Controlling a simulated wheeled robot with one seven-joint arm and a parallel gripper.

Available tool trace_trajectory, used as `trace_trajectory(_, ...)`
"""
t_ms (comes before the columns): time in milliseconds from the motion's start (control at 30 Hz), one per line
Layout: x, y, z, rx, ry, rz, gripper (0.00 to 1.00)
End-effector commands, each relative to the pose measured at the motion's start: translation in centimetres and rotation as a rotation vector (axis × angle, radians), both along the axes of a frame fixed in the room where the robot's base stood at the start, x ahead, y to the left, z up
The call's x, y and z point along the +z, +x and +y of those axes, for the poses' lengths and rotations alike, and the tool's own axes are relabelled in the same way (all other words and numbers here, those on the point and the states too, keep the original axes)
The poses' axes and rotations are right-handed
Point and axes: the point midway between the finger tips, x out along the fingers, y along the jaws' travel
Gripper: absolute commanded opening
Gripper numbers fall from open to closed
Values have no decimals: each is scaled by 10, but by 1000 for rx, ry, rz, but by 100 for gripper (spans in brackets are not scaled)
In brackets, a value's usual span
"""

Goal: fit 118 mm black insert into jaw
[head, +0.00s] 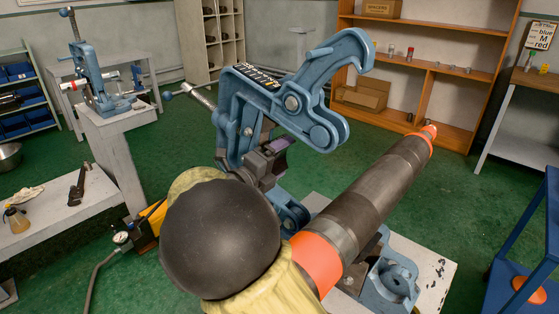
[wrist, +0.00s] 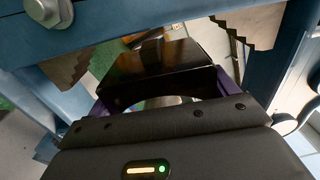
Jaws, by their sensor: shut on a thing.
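The black insert (wrist: 150,62) shows in the wrist view as a dark block with a curved lower edge. My gripper (wrist: 165,92) is shut on it, with purple finger pads at its two sides. Brown serrated jaw teeth (wrist: 72,66) show to the left of the insert and more to its upper right, with visible gaps. In the head view my gripper (head: 268,160) is inside the blue vise's frame (head: 237,110), below its raised hooked top (head: 335,80). The insert is mostly hidden there. I cannot tell whether it touches the jaw.
A long dark pipe (head: 375,190) with orange bands slants across the right, close to the vise. A second blue vise (head: 90,75) stands on a stand at the back left. A bench (head: 60,212) with tools is at left. Green floor is open behind.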

Motion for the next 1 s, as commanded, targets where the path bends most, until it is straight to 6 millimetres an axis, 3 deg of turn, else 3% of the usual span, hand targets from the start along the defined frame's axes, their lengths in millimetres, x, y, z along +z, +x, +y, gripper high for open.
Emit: trace_trajectory(1000, 6, 13, 14, 0, -1, -2, 60)
